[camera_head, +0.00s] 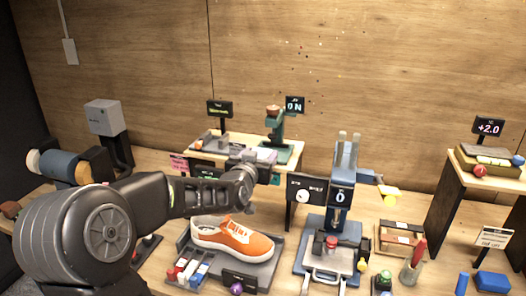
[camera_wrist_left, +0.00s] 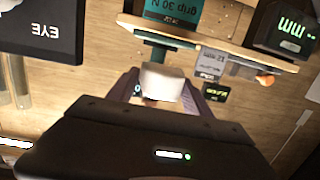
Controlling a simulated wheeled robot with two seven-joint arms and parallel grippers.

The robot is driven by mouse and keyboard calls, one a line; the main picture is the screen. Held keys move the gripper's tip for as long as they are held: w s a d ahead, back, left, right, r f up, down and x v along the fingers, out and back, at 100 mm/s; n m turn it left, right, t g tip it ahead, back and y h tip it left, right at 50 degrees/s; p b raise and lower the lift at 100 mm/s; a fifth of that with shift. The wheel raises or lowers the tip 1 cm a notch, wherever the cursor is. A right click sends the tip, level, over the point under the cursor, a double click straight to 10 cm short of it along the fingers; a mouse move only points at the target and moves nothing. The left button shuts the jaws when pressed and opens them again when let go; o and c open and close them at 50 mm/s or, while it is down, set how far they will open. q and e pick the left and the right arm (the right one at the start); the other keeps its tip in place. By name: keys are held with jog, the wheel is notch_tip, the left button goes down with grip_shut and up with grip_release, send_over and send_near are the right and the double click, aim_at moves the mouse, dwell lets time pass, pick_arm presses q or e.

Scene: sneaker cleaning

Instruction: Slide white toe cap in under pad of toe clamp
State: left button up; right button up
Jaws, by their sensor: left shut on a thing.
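My left gripper (camera_head: 246,176) is in front of the rear shelf in the head view. In the left wrist view, its two fingers are shut on a white, rounded block, which looks like the white toe cap (camera_wrist_left: 161,82). The head view does not show the cap clearly. The toe clamp (camera_head: 281,140) appears to be the green stand at the shelf's right end, beside a display reading 0 N. In the left wrist view, which is upside down, the clamp's teal column (camera_wrist_left: 166,52) is behind the cap. The pad is not clear. My right gripper is not in view.
An orange sneaker (camera_head: 236,238) sits on a grey tray below my left gripper. A blue press (camera_head: 343,190) and a black dial sign (camera_head: 306,189) stand to the right. The wooden shelf (camera_head: 215,146) holds small grey fixtures and another display.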

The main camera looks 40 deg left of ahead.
aim_at(266, 155)
pick_arm(q)
jog(key=shift+s+r, duration=0.1)
jog(key=shift+w+f, duration=0.2)
jog(key=shift+w, duration=0.05)
jog(key=shift+w+a+f+b, duration=0.2)
jog(key=shift+w+f, duration=0.1)
jog(key=shift+w, duration=0.2)
jog(key=shift+w+a+f+b, duration=0.2)
jog(key=shift+w+f, duration=0.1)
jog(key=shift+w, duration=0.2)
jog(key=shift+b+x, duration=0.75)
jog(key=shift+x, duration=4.55)
jog(key=shift+d, duration=0.15)
jog(key=o, duration=1.6)
